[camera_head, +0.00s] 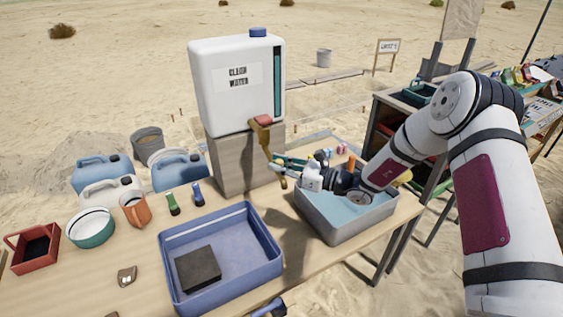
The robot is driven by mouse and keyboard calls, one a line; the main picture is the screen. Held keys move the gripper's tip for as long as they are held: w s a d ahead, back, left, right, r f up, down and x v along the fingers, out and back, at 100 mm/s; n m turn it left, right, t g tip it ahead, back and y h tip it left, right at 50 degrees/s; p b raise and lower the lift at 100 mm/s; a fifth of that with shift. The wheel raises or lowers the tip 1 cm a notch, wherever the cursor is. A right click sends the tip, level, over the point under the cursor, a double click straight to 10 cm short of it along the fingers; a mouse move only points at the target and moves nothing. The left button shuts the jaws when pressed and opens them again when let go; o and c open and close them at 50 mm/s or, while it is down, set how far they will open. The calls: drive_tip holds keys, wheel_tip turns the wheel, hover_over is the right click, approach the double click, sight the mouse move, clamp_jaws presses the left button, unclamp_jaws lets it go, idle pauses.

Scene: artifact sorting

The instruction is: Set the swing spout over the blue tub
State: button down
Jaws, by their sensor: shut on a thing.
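A white water tank (237,85) labelled "CLEAN WATER" stands on a wooden block. Its brass swing spout (264,142) hangs from the front under a red tap handle (263,120). The spout's lower end shows just left of the grey tub's back left corner, right of the blue tub. The blue tub (181,270) sits on the table at front centre, with a dark slab (198,268) inside. My gripper (282,163) comes from the right above the grey tub (345,228) and is shut on the spout. The fingertip contact is small and partly hidden.
The grey tub holds water and stands right of the blue tub. Blue and white jugs (103,170), a green-rimmed bowl (91,227), an orange mug (136,210), small bottles (172,204) and a red tray (31,247) stand left. Racks of crates (415,95) stand behind my arm.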

drive_tip(key=a+m+t+h+p, duration=0.2)
drive_tip(key=a+p, duration=0.3)
drive_tip(key=a, duration=0.6)
drive_tip(key=shift+s+a+m+t, duration=0.3)
drive_tip(key=shift+a+m+t, duration=0.1)
drive_tip(key=shift+t, duration=0.5)
drive_tip(key=c, duration=1.5)
unclamp_jaws()
